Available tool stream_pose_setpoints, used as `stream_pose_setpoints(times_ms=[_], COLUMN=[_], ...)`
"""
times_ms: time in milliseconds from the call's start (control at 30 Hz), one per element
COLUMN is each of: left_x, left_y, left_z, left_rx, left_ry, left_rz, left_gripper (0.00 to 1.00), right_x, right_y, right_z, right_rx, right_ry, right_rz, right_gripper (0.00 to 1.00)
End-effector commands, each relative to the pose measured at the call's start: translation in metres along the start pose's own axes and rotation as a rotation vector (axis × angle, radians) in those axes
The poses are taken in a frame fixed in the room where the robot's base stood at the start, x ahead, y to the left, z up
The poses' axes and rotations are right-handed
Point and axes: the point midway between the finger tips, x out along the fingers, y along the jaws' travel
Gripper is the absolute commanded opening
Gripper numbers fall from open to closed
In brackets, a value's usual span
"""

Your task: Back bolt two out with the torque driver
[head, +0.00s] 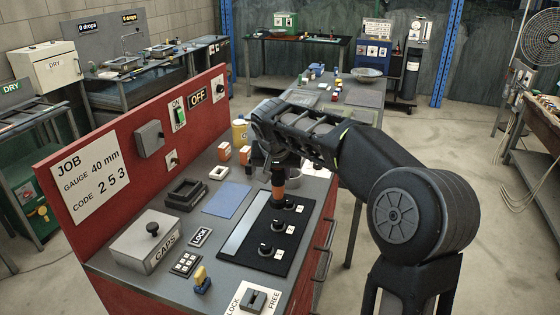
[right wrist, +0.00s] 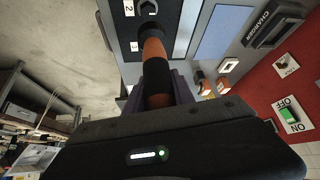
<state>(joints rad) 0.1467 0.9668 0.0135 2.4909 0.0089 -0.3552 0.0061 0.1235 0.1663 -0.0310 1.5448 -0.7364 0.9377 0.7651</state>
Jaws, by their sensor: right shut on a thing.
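My right gripper (head: 278,158) is shut on the torque driver (head: 278,180), which has an orange and black handle and stands close to upright. It also shows in the right wrist view (right wrist: 156,76), running from the jaws down to the black bolt plate (head: 238,245). Its lower end is at the far end of the bolt row; whether it touches there is unclear. In the right wrist view bolt two (right wrist: 148,8), beside the label 2, is clear of the driver. A nearer bolt (head: 265,250) stands free in the head view. My left gripper is out of view.
A grey CAPS box (head: 147,242), a blue mat (head: 227,200) and a dark square tray (head: 186,194) lie left of the plate. A red panel (head: 110,150) walls the left side. Small orange containers (head: 224,151) stand behind. Floor is open at right.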

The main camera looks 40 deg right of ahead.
Motion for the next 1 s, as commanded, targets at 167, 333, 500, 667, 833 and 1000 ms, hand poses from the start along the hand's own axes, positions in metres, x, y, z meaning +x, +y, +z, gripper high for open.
stream_pose_setpoints(times_ms=[167,333,500,667,833,1000], left_x=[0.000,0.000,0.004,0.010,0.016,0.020], left_y=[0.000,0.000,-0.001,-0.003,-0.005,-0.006], left_z=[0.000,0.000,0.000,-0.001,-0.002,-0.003], left_rx=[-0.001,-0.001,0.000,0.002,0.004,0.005], left_ry=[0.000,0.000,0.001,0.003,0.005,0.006], left_rz=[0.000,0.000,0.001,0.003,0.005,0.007], left_gripper=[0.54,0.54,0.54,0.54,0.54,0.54], right_x=[-0.001,0.000,0.005,0.014,0.025,0.032], right_y=[0.000,0.000,0.000,0.000,0.000,0.000], right_z=[-0.001,-0.001,0.003,0.009,0.015,0.020], right_rx=[0.000,0.000,0.000,-0.001,0.000,0.000], right_ry=[0.002,0.002,0.001,0.000,0.002,0.002], right_rz=[-0.001,-0.001,0.000,0.000,0.000,-0.001], right_gripper=[0.00,0.00,0.00,0.00,0.00,0.00])
